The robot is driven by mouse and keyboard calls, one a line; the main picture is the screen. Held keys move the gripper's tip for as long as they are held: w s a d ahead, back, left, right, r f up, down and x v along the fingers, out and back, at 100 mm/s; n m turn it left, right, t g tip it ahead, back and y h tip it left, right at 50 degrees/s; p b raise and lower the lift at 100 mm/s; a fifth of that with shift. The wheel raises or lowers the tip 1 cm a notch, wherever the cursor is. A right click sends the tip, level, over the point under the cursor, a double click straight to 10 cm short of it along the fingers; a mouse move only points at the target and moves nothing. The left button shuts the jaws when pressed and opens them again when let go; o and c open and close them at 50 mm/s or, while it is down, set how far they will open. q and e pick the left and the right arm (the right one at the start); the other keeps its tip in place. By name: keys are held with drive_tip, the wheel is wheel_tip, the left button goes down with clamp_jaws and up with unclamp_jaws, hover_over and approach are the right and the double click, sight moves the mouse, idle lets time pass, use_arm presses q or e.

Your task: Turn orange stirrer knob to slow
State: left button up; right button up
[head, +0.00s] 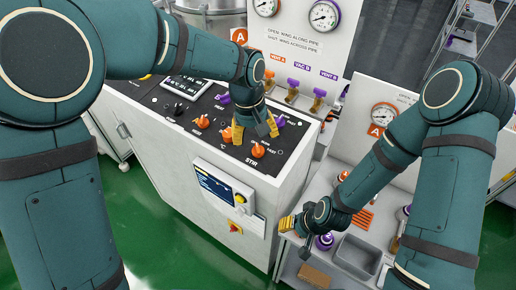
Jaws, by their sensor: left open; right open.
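The orange stirrer knob (258,151) sits near the front right of the black control panel (170,118), with a STIR label below it and a FAST label at its right. I cannot tell exactly where its pointer stands. My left gripper (255,132) is open with yellow fingertips pointing down over the panel. It is just behind the knob in the picture, and I cannot tell whether it touches anything there. My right gripper (287,223) is open at the lower right, beside the panel cabinet and well away from the knob.
Other orange knobs (202,122) and purple knobs (279,121) stand close by on the panel. A display box (222,189) hangs on the cabinet front. A grey tray (357,257) sits on the right bench. Valves and gauges (323,16) are behind.

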sight(258, 150)
use_arm(q)
drive_tip(key=f, duration=0.6)
drive_tip(key=shift+w+d, duration=0.1)
drive_tip(key=shift+d, duration=0.25)
clamp_jaws()
